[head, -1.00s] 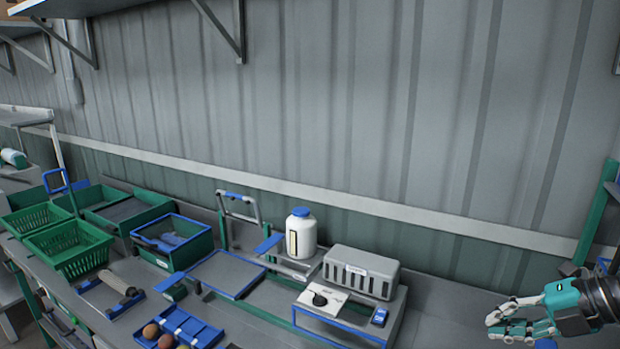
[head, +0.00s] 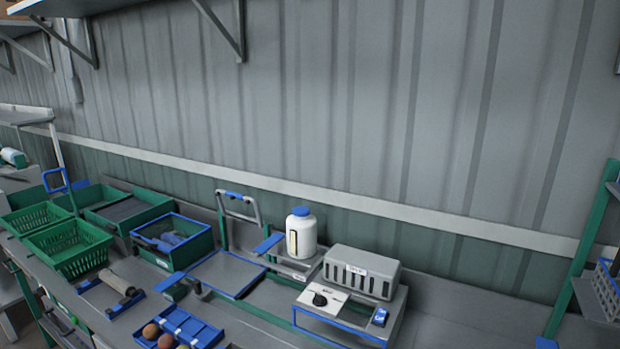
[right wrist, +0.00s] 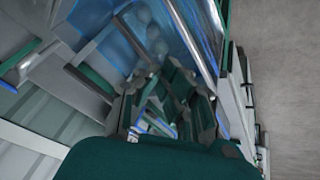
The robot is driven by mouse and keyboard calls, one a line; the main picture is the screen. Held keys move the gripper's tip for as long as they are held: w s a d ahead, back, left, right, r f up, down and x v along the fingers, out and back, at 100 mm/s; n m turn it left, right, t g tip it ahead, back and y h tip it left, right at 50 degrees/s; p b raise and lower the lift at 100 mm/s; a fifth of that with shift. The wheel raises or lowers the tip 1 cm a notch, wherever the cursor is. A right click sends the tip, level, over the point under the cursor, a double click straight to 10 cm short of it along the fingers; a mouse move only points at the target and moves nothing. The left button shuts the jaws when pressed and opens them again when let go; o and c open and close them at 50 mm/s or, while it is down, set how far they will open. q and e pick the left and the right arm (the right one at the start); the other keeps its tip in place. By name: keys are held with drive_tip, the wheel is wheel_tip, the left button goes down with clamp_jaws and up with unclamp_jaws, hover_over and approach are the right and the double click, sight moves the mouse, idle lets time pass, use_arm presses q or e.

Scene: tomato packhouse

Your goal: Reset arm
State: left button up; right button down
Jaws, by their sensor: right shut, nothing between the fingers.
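In the head view neither of my grippers shows. In the right wrist view the dark green housing of my right gripper (right wrist: 165,120) fills the bottom, with its grey and green finger parts above it. It is shut and I see nothing held in it. My left gripper is in neither view.
A bench holds green crates (head: 68,247), a blue-rimmed green bin (head: 150,257), a white bottle with blue cap (head: 301,238), a grey slotted box (head: 361,270) and a blue divided tray (head: 203,333) with round fruit. A green-post rack (head: 578,262) stands at right.

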drive_tip(key=s+a+f+g+y, duration=0.2)
drive_tip(key=s+a+f+g, duration=0.1)
drive_tip(key=s+a, duration=0.25)
wheel_tip(320, 180, down, 36)
drive_tip(key=s+b, duration=0.1)
drive_tip(key=b, duration=1.1)
drive_tip(key=s+d+f+b, duration=0.1)
drive_tip(key=s+f+b, duration=0.2)
drive_tip(key=s+f, duration=0.2)
drive_tip(key=s+d+f+g+b, duration=0.1)
drive_tip(key=s+f+b, duration=0.2)
drive_tip(key=f, duration=0.9)
drive_tip(key=s+d+f+g+b, duration=0.1)
drive_tip(key=s+f+b, duration=0.3)
drive_tip(key=s+f, duration=0.5)
drive_tip(key=shift+h, duration=0.3)
